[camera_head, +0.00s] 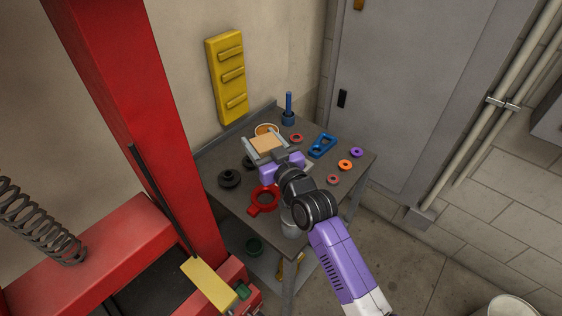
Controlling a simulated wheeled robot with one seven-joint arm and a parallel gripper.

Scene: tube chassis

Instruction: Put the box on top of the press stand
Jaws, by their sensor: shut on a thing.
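A tan, flat-topped box (267,146) is between the grey fingers of my gripper (264,140), above or on the dark worktable; I cannot tell whether it touches the tabletop. The gripper is shut on it, and the purple gripper body is on the near side of the box. A large red frame (145,110) with a red crossbeam (95,250) stands at the left and looks like the press stand. The box is to the right of it and apart from it.
The worktable (222,205) holds a red ring tool (264,199), black discs (229,178), a blue part (322,145), a blue post (289,108) and small coloured rings (345,165). A coil spring (40,222) and yellow block (209,283) are at the red frame. A grey cabinet (400,90) stands behind.

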